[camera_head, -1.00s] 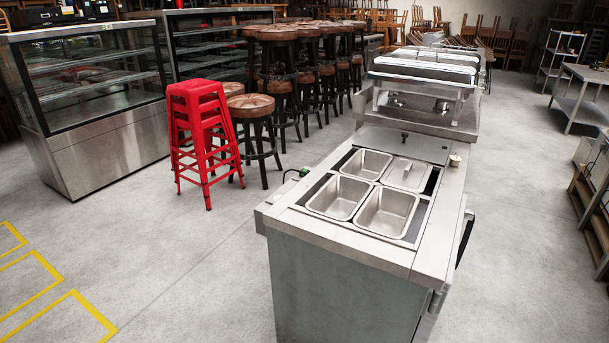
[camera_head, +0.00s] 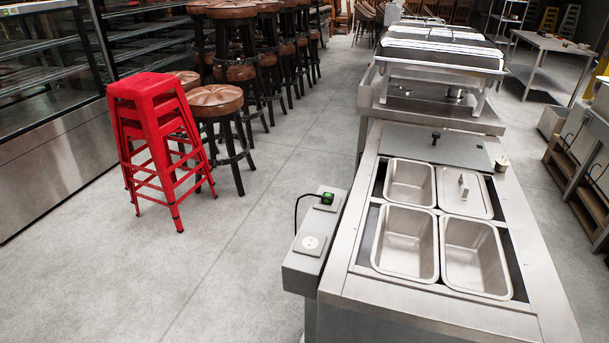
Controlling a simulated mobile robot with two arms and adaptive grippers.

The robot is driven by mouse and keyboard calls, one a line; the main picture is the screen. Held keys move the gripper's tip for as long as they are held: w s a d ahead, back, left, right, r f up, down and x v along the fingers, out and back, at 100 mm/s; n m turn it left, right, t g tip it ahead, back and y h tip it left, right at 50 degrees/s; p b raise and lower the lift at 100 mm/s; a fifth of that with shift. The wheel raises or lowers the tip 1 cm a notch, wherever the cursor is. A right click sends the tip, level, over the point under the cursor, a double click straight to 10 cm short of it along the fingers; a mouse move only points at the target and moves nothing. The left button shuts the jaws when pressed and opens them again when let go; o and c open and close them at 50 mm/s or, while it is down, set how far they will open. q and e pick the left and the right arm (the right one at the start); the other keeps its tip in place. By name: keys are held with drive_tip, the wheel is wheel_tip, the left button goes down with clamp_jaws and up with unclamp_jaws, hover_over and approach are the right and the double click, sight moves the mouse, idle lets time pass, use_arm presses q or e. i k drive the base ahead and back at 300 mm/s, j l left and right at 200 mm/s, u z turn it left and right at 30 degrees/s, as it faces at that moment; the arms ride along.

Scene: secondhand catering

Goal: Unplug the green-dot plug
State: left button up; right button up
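A dark plug with a green top (camera_head: 327,199) sits in the far socket of a grey outlet box (camera_head: 303,263) on the left side of the steel counter. A black cord (camera_head: 297,212) loops from the plug down over the box's left edge. A round white socket (camera_head: 311,243) nearer to me on the same box is empty. Neither of my grippers shows in the head view.
The steel counter (camera_head: 350,266) holds several metal pans, one lidded. Stacked red stools (camera_head: 160,140) and brown-topped stools (camera_head: 216,98) stand at the left, before glass display cases. A chafing dish (camera_head: 440,58) stands behind the pans. The floor (camera_head: 240,235) left of the box is clear.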

sight(326, 197)
drive_tip(key=i+j, duration=0.25)
drive_tip(key=i+j+z, duration=0.1)
drive_tip(key=i+j, duration=0.15)
drive_tip(key=j, duration=0.2)
drive_tip(key=i+j+z, duration=0.1)
drive_tip(key=i+j, duration=0.15)
drive_tip(key=j, duration=0.15)
drive_tip(key=i+j, duration=0.2)
drive_tip(key=j, duration=0.2)
